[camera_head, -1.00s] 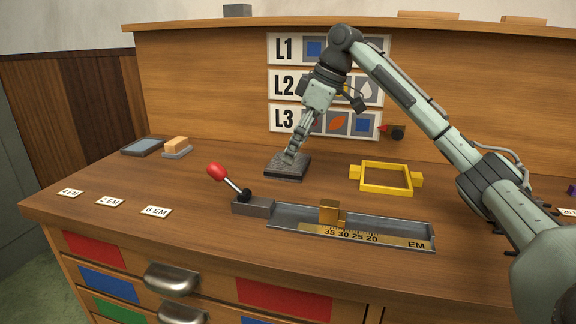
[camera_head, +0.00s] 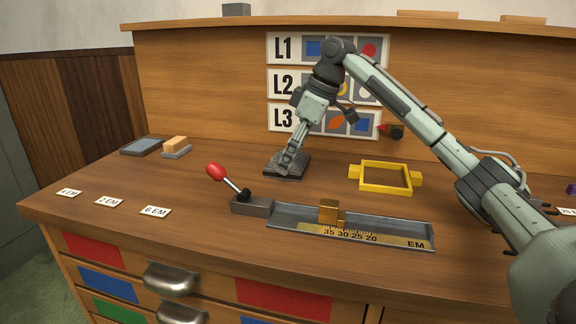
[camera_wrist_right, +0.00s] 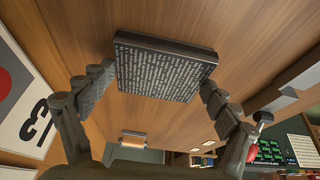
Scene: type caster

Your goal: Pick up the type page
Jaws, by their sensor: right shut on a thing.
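The type page (camera_head: 296,173) is a dark, flat square block at the back middle of the bench top. In the right wrist view its face (camera_wrist_right: 163,76) shows rows of small pale type. My right gripper (camera_head: 289,161) points down at it, with one finger along each of two opposite sides. The right wrist view shows the gripper (camera_wrist_right: 157,77) shut on the page. The page appears to be at bench level; I cannot tell whether it is clear of the wood. My left gripper is not in view.
A yellow frame (camera_head: 386,190) lies right of the page. In front is a grey tray (camera_head: 285,222) with a brass slider (camera_head: 329,211) and red-knobbed lever (camera_head: 215,171). A stamp-like block (camera_head: 176,147) and a dark pad (camera_head: 143,146) lie left. The back panel (camera_head: 200,90) rises behind.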

